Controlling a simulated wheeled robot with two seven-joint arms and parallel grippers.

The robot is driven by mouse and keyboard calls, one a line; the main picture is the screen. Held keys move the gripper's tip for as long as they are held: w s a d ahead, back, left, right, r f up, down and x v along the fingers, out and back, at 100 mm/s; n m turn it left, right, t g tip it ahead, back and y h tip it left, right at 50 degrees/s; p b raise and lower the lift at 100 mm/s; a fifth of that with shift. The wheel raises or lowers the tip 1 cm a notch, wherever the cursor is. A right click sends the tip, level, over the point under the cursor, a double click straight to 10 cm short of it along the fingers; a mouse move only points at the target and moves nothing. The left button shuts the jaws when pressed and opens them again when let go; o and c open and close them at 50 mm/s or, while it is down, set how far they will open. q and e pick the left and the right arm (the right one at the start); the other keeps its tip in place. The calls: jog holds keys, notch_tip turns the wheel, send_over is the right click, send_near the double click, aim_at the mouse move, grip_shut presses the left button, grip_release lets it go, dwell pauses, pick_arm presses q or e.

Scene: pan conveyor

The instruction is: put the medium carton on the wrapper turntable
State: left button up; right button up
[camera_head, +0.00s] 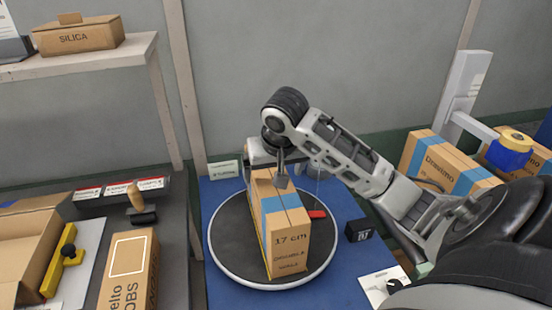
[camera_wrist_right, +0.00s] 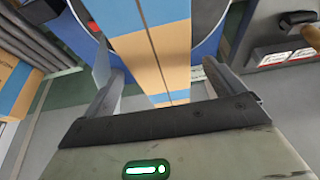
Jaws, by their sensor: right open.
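My right gripper (camera_head: 282,172) is over the far end of the carton. In the right wrist view the open fingers of my right gripper (camera_wrist_right: 158,82) lie on either side of the carton (camera_wrist_right: 165,50), with gaps visible beside it. The turntable (camera_wrist_right: 208,15) shows partly behind it. My left gripper is not in view.
Large cartons with blue bands (camera_head: 440,165) stand at the right near a wrapping film roll (camera_head: 514,145). A small black block (camera_head: 358,230) sits right of the turntable. A red piece (camera_head: 317,214) lies beside the carton. A stamp (camera_head: 140,205) and boxes occupy the left bench.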

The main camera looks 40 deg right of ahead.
jog(key=v, duration=0.6)
jog(key=shift+f, duration=0.1)
dwell(0.4)
